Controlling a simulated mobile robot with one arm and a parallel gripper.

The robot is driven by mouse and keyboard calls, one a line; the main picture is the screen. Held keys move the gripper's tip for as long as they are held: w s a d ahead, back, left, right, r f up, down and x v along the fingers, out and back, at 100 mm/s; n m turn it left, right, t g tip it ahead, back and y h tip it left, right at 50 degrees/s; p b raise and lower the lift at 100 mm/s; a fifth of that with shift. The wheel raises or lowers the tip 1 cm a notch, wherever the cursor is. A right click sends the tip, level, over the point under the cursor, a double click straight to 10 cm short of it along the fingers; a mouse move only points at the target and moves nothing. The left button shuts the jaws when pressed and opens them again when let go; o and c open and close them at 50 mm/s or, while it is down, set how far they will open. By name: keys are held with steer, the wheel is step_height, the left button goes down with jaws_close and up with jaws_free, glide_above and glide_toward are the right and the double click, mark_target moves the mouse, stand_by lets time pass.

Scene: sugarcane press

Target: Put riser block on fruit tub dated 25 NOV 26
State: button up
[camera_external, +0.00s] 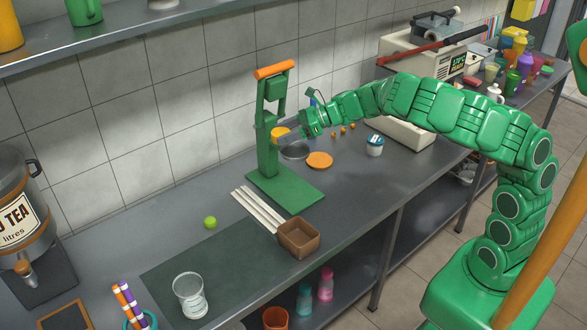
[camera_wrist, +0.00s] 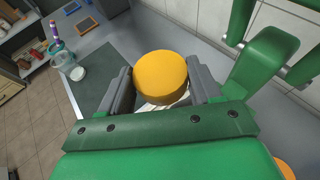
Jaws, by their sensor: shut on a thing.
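My gripper (camera_external: 305,124) is shut on a short, round yellow-orange block (camera_external: 280,132), held in the air beside the green press. In the wrist view the block (camera_wrist: 161,72) sits between the two grey fingers of my gripper (camera_wrist: 162,92). It may be the riser block; no label shows on it. A small white tub with a blue-grey lid (camera_external: 375,146) stands on the counter to the right of my gripper. Its print is too small to read, so I cannot tell whether it bears the date. A flat orange disc (camera_external: 319,160) lies on the counter.
The green press (camera_external: 268,155) stands close to the left of my gripper. White sticks (camera_external: 258,208), a brown box (camera_external: 298,238), a lime (camera_external: 210,222) and a glass (camera_external: 190,297) are nearer. A scale (camera_external: 402,133) stands behind the tub.

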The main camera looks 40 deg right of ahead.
steer(key=s+d+m+t+h, duration=0.2)
steer(key=s+d+m+t, duration=0.1)
steer(key=d, duration=2)
steer(key=s+d+f+m+t+h, duration=0.1)
steer(key=s+d+f+h, duration=0.1)
steer(key=s+d, duration=0.3)
steer(key=s+d+f+m+h, duration=0.2)
steer(key=s+d+f, duration=0.2)
steer(key=d, duration=0.9)
steer(key=shift+s+d+m+t, duration=0.15)
steer(key=shift+s+m+t, duration=0.2)
steer(key=shift+s, duration=0.95)
